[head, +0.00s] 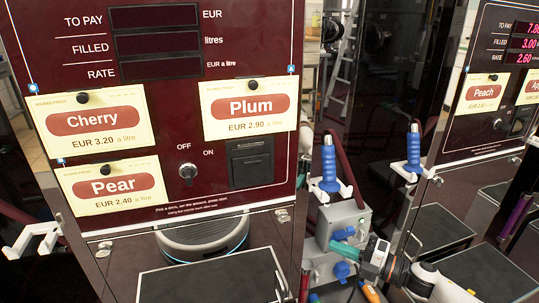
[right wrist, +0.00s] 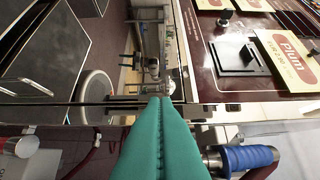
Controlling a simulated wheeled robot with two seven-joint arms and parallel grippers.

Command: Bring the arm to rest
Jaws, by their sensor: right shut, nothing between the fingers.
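My right gripper (head: 347,248) shows low in the head view, right of the middle, in front of a grey box between the two pumps. Its teal fingers also show in the right wrist view (right wrist: 160,125), pressed together along their length with nothing between them. My right arm (head: 425,281) comes in from the lower right. My left gripper is not in view.
A maroon pump (head: 180,130) with Cherry, Plum and Pear cards stands at the left. A second pump (head: 490,130) stands at the right. Blue-handled nozzles hang on white holders between them (head: 329,165) and on the right pump (head: 413,150). A grey box (head: 340,222) sits close to my right gripper.

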